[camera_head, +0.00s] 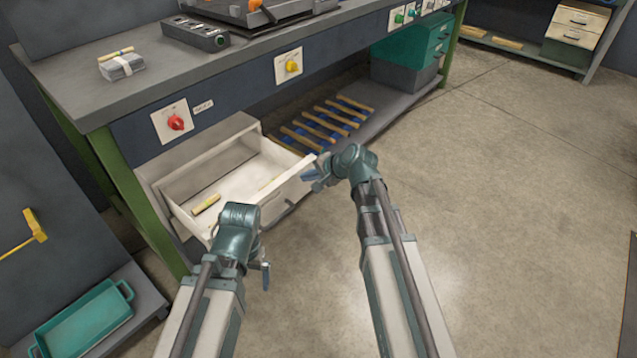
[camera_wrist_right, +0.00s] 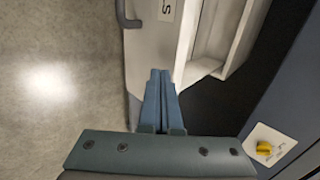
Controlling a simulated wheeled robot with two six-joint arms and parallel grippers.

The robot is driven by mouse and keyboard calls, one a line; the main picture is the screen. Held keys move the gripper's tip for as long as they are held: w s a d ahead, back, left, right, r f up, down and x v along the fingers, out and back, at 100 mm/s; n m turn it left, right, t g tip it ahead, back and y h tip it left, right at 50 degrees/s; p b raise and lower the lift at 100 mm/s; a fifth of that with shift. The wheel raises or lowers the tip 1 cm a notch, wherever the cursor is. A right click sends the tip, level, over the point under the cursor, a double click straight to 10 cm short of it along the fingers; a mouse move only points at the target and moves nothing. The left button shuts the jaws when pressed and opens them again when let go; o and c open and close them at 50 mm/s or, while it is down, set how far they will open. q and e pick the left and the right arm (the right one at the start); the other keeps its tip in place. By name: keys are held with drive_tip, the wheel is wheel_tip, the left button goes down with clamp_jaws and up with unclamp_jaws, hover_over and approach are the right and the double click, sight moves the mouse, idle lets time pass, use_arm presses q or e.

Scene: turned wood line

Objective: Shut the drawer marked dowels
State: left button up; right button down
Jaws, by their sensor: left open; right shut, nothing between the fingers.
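The white drawer (camera_head: 290,192) under the bench stands pulled out, with a yellowish stick (camera_head: 206,204) and another thin piece inside. My right gripper (camera_head: 308,180) is shut and empty at the right end of the drawer's front. In the right wrist view its fingers (camera_wrist_right: 160,74) overlap the end of the drawer front (camera_wrist_right: 147,50); I cannot tell whether they touch. A dark handle (camera_wrist_right: 122,14) and a label (camera_wrist_right: 167,10) with only an "S" readable show on that front. My left gripper (camera_head: 265,275) is open and empty, low in front of the drawer, partly hidden by its wrist.
A teal tray (camera_head: 85,320) sits at the lower left. The floor (camera_head: 480,200) to the right is clear.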

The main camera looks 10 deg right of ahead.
drive_tip(key=shift+w+a, duration=0.5)
drive_tip(key=shift+w, duration=0.2)
drive_tip(key=w+a, duration=0.7)
drive_tip(key=w, duration=0.3)
drive_tip(key=w+a, duration=0.8)
drive_tip(key=w, duration=0.3)
drive_tip(key=shift+a, duration=0.15)
drive_tip(key=shift+w+r, duration=0.1)
